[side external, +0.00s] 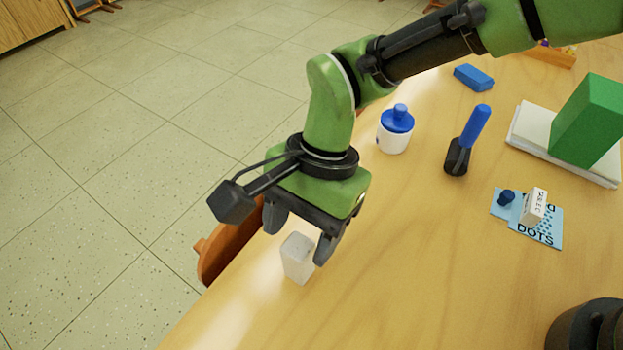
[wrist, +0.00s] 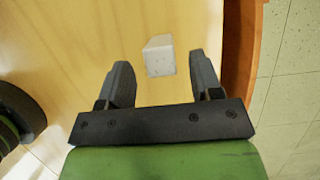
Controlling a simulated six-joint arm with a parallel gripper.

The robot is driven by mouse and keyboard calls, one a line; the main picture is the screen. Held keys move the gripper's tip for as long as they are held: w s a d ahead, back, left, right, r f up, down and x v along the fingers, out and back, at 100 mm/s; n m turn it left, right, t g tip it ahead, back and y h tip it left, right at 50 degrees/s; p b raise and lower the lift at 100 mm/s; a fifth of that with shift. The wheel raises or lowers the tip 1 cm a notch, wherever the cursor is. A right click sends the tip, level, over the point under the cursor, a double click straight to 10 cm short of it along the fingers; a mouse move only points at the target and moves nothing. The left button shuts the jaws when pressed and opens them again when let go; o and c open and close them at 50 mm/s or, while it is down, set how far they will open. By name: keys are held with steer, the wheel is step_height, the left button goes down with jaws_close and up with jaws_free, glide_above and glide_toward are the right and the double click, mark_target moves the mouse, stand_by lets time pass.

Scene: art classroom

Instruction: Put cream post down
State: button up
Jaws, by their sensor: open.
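The cream post (side external: 298,258) is a small pale block standing upright on the wooden table near its left edge. My gripper (side external: 296,240) is above it, pointing down, with its fingers apart. In the side view the right finger overlaps the post's edge, and I cannot tell whether they touch. In the wrist view the post (wrist: 159,56) shows between and just beyond the tips of my open gripper (wrist: 163,75), with space on both sides.
A blue-lidded white jar (side external: 396,130), a blue-handled tool in a black holder (side external: 459,155), blue cards (side external: 543,235) with a small white box (side external: 534,207), and a green block (side external: 590,120) on a book stand farther right. The table edge (wrist: 229,60) is close beside the post.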

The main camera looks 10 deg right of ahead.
steer(key=v, duration=0.9)
steer(key=shift+r, duration=0.35)
steer(key=shift+w+d+r, duration=0.1)
steer(key=shift+w+d, duration=0.05)
steer(key=shift+d, duration=0.05)
steer(key=d+r+n+t+y, duration=0.15)
steer(key=d+r+t, duration=0.35)
steer(key=d+r, duration=1)
steer(key=s+d+f+n+t+h, duration=0.1)
steer(key=s+d+t, duration=0.4)
steer(key=s+d, duration=0.6)
steer(key=d+n+h, duration=0.1)
steer(key=d+n, duration=0.1)
steer(key=d, duration=0.1)
steer(key=shift+s+h, duration=0.25)
steer(key=shift+h, duration=0.1)
